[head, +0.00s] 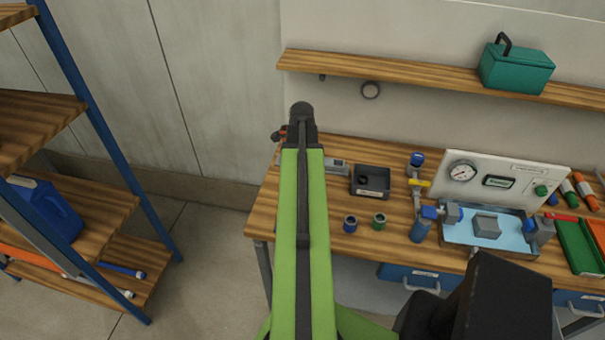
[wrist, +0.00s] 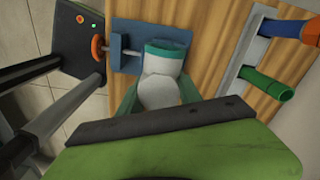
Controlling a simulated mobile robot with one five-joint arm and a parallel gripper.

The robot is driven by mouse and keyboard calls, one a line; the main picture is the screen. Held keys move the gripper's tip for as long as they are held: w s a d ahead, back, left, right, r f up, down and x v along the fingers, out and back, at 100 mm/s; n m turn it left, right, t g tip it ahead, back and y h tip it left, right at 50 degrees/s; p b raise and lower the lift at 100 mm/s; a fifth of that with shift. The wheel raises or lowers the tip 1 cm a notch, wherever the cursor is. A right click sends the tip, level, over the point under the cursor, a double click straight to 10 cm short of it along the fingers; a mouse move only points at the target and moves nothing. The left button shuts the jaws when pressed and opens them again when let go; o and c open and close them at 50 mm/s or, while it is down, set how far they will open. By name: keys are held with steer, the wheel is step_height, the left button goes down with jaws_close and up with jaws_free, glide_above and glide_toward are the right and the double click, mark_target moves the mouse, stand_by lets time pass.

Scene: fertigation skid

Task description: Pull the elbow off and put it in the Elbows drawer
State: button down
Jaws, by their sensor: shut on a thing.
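In the wrist view my gripper (wrist: 160,88) has its two green fingers on either side of a pale grey-white elbow (wrist: 158,92) and is shut on it. A teal collar (wrist: 167,57) is at the elbow's far end, beside a blue clamp plate (wrist: 126,42). Whether the elbow is still seated there I cannot tell. In the head view my own arm hides the gripper and the elbow at the bench's left end.
A black box with an orange button (wrist: 72,30) is beside the clamp. On the bench (head: 335,210) are a dark tray (head: 370,182), small blue and green fittings (head: 379,221), and a gauge panel (head: 500,183). A shelving unit (head: 75,130) stands left, with open floor between.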

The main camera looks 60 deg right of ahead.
steer(key=shift+r+p, duration=2.55)
steer(key=shift+r, duration=0.15)
